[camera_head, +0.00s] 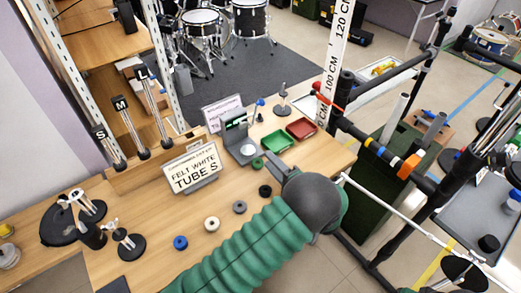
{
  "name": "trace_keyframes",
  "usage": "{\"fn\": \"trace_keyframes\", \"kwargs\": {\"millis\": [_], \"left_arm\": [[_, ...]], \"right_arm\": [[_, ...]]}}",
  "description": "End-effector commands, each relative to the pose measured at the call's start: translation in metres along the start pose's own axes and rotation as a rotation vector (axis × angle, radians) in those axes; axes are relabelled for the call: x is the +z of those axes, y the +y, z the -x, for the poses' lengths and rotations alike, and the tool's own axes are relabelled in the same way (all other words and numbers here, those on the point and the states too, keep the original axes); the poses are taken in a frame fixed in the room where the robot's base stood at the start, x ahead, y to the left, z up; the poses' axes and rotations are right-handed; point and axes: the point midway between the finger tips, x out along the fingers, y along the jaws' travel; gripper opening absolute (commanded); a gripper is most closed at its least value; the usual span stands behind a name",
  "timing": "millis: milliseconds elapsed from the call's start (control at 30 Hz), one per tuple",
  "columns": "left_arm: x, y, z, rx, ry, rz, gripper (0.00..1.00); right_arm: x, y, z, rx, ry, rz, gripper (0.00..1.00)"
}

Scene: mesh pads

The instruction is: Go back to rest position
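My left arm, in a green ribbed sleeve, comes up from the bottom of the head view to a dark grey rounded joint over the table's right front edge. My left gripper (278,167) is a small dark shape just beyond this joint, above the table near the green tray. Whether its fingers are open or shut cannot be made out, and I see nothing clearly held. My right gripper is not in view.
On the wooden table (130,195) stand a "FELT WHITE TUBE S" sign (191,170), a grey device (240,142), a green tray (277,141), a red tray (301,129) and several small rings. A dark pole frame (390,155) stands close at the right.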

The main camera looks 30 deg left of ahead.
Motion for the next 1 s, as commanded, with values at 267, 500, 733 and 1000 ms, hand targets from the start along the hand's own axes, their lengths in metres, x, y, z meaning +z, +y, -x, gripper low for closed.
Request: {"fn": "trace_keyframes", "kwargs": {"millis": [267,500,733,1000], "left_arm": [[0.000,0.000,0.024,-0.002,0.000,0.000,0.35],[-0.041,-0.031,0.008,0.209,0.209,0.274,0.35],[-0.049,-0.080,0.081,1.063,0.428,0.684,0.35],[0.124,-0.086,0.150,1.487,-0.052,0.532,0.35]], "right_arm": [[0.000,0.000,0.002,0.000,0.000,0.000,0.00],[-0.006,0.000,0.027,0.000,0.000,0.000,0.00],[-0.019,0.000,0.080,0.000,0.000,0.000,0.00],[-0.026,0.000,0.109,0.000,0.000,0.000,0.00]]}}
